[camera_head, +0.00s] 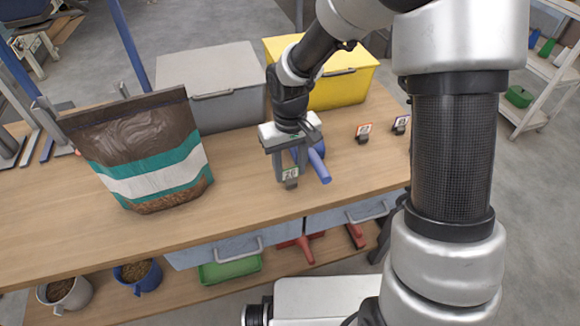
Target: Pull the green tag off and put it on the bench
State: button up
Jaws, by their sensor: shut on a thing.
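A small dark piece shows just below the tag. I cannot tell whether the tag touches the bench top or is still fixed to something. A blue cylindrical part (319,165) shows close behind and right of the fingers, partly hidden by the gripper.
A brown, teal and white pellet bag (150,160) stands left on the bench. Grey (211,75) and yellow (330,85) bins stand behind. The bench's front strip is clear.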

jog(key=shift+f, duration=0.2)
jog(key=shift+f+b, duration=0.25)
jog(key=shift+b, duration=0.05)
jog(key=o, duration=1.3)
jog(key=shift+r, duration=0.1)
jog(key=shift+c, duration=0.2)
notch_tip(320, 180, up, 17)
jog(key=p, duration=0.3)
jog(key=shift+r+p, duration=0.2)
jog(key=shift+p, duration=0.15)
